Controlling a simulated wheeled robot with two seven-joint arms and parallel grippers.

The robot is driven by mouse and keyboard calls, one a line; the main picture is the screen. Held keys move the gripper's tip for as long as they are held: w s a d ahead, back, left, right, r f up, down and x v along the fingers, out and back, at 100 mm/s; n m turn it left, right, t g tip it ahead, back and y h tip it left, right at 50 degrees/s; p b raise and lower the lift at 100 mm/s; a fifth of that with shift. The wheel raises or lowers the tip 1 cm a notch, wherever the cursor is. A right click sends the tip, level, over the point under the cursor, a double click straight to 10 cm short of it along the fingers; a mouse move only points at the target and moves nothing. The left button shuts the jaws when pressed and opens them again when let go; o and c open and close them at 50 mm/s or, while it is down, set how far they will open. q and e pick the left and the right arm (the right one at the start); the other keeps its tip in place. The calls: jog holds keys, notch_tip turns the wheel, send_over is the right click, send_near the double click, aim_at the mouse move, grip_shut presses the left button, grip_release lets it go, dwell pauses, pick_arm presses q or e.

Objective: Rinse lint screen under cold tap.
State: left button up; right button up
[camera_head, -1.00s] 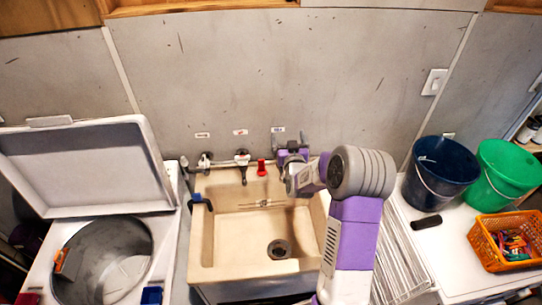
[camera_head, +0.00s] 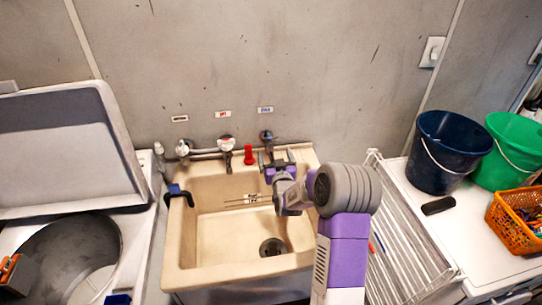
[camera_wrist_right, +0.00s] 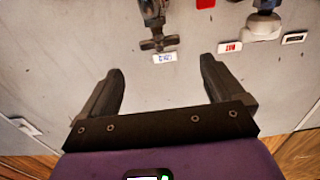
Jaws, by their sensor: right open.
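The cold tap (camera_head: 266,137) is the rightmost on the wall, under a blue-marked label (camera_head: 265,110); it also shows in the right wrist view (camera_wrist_right: 157,28). My right gripper (camera_head: 278,158) is just below and in front of this tap, above the back right of the cream sink (camera_head: 195,268). In the wrist view its fingers (camera_wrist_right: 160,70) are spread and empty, apart from the tap. My left gripper is out of view.
A red-labelled tap (camera_head: 226,143) and a red object (camera_head: 249,154) are left of the cold tap. An open-lidded washer (camera_head: 135,240) stands left. A white wire rack (camera_head: 405,245), a dark blue bucket (camera_head: 444,150), a green bucket (camera_head: 512,150) and an orange basket (camera_head: 515,220) are right.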

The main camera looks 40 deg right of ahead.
aim_at(271, 143)
jog(key=shift+x, duration=3.85)
jog(key=shift+f, duration=0.2)
